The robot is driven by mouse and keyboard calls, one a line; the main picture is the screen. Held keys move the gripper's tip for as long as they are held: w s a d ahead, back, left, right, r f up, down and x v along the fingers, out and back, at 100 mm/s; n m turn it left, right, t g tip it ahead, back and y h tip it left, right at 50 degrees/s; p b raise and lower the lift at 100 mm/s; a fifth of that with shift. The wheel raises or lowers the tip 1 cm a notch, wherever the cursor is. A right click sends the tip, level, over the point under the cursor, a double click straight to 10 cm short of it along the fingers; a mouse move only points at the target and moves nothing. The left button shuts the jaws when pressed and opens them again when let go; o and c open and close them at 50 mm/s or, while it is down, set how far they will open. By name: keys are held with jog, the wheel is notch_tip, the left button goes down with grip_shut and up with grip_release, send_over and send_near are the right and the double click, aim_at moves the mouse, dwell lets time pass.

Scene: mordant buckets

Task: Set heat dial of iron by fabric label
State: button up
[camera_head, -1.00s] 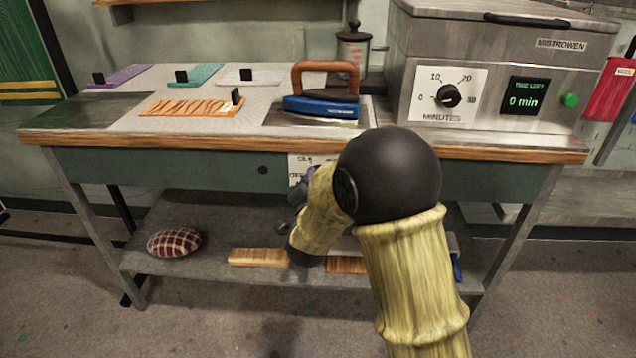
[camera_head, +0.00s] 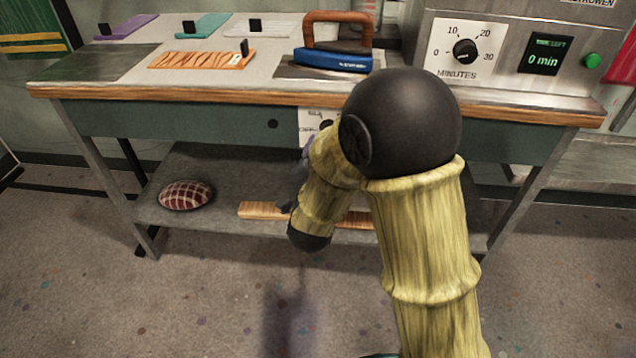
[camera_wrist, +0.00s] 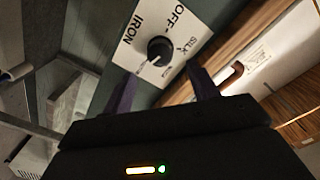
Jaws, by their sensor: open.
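The iron dial (camera_wrist: 160,50) is a black round knob on a white plate (camera_wrist: 190,15) marked IRON, OFF and SILK, with other marks too small to read. In the head view the plate (camera_head: 311,117) is on the bench front, partly hidden by my arm. My gripper (camera_wrist: 163,90) is open and empty, its purple fingers pointing at the plate, the knob ahead between them and apart from them. In the head view my gripper is mostly hidden. The blue iron (camera_head: 333,58) with a brown handle rests on the bench. A tiger-striped fabric (camera_head: 190,60) has a small white label (camera_head: 236,60), unreadable.
Purple (camera_head: 126,27), teal (camera_head: 203,26) and white (camera_head: 262,28) strips with black blocks lie behind the striped one. A steel machine (camera_head: 510,50) with a minutes dial stands right. The lower shelf (camera_head: 235,170) holds a checked cushion (camera_head: 186,195) and wooden pieces (camera_head: 265,211).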

jog(key=s+b, duration=0.5)
jog(key=s, duration=0.5)
jog(key=shift+s+a, duration=0.2)
jog(key=shift+a, duration=0.1)
jog(key=w+d+f+n+g+y+p, duration=0.2)
jog(key=d+f+n+g+y+p, duration=0.1)
jog(key=d+f+n+g, duration=0.3)
jog(key=s+d+f+n+g+h+p, duration=0.2)
jog(key=s+d+n+g+p, duration=0.1)
jog(key=s+d+g, duration=0.8)
notch_tip(320, 180, up, 38)
jog(key=d+t+p, duration=0.1)
jog(key=d+p, duration=0.1)
jog(key=p, duration=3.5)
jog(key=shift+s+f+t, duration=0.25)
jog(key=shift+s+t, duration=0.15)
